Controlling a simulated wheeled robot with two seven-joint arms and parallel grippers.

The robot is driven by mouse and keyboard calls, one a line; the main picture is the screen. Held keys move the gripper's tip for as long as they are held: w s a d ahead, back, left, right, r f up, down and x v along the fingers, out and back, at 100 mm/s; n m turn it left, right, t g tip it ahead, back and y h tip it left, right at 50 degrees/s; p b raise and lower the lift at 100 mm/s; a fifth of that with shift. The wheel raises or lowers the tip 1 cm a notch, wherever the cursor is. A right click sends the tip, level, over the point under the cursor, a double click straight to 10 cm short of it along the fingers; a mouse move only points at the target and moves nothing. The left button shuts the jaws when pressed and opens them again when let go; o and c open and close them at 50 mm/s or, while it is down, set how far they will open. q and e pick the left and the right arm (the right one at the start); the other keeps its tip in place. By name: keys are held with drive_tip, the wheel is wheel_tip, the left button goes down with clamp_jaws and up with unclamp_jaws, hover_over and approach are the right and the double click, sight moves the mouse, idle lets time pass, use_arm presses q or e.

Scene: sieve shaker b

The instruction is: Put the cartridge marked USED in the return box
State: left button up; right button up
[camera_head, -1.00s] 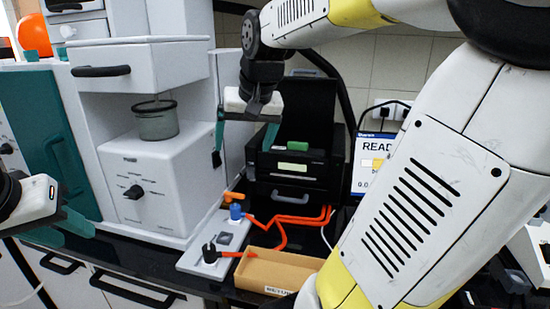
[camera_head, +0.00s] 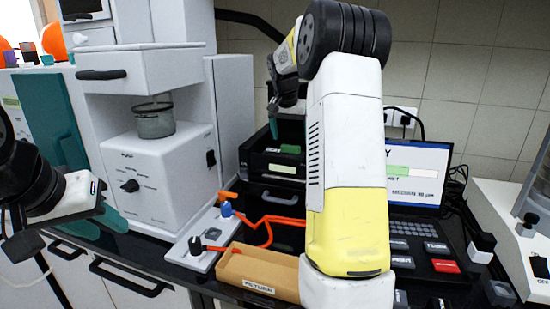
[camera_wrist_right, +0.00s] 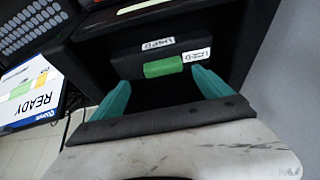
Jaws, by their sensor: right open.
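The dark cartridge (camera_wrist_right: 125,64) with a green tab (camera_wrist_right: 163,67) sits in the open black machine (camera_head: 258,160). It bears two white labels, one of which seems to read USED. In the head view its green part (camera_head: 290,149) shows beside my arm. My right gripper (camera_wrist_right: 160,92) is open, with its teal fingers on either side of the tab's line and no visible grip on it. In the head view one teal finger (camera_head: 273,128) shows above the machine; the other is hidden. The cardboard return box (camera_head: 232,266) is on the counter, partly behind my right arm. My left gripper (camera_head: 98,222) is open and empty at the left.
A white sieve shaker (camera_head: 165,175) stands left of the machine. A grey plate (camera_head: 205,240) with knobs and orange tubing lies beside the box. A laptop (camera_head: 420,175), a keypad (camera_head: 435,265) and a white instrument (camera_head: 500,210) are at right.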

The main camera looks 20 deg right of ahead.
sight(290, 146)
drive_tip(key=x, duration=0.5)
drive_tip(key=shift+w+a, duration=0.15)
drive_tip(key=shift+a, duration=0.1)
drive_tip(key=shift+r, duration=0.15)
clamp_jaws()
